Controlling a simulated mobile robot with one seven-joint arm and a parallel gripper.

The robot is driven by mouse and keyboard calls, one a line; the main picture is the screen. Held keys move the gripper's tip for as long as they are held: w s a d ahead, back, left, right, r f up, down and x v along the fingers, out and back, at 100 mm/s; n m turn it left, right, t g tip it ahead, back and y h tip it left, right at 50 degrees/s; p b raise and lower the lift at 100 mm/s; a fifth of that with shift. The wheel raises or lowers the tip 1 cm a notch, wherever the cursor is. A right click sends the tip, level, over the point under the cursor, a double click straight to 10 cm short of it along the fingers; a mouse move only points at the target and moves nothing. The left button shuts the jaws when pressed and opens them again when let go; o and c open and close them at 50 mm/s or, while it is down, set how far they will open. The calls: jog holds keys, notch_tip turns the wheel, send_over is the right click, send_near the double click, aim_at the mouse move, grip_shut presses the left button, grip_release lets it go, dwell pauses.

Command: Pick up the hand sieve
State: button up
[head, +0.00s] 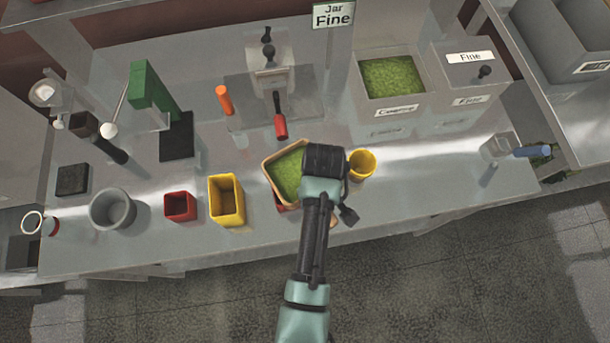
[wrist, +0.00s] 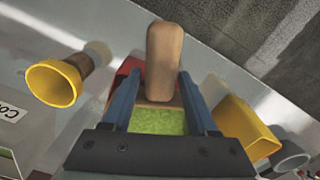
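The hand sieve (head: 266,168) has a square wooden frame with green powder inside. It stands near the front of the counter, partly hidden under my wrist in the head view. In the wrist view its thick wooden handle (wrist: 164,50) points away from the frame. My gripper (wrist: 160,76) is open above the sieve, with one blue finger on each side of the handle's frame end. A gap shows between each finger and the handle. I cannot tell how far above it the fingertips are.
A red container (wrist: 133,78) shows partly beneath the sieve. A yellow-topped funnel or cup (head: 362,165) stands close on the right. A yellow square container (head: 226,203), a small red box (head: 180,207) and a grey mortar (head: 113,209) stand to the left. A red-handled tool (head: 281,126) lies behind.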

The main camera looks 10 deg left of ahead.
grip_shut()
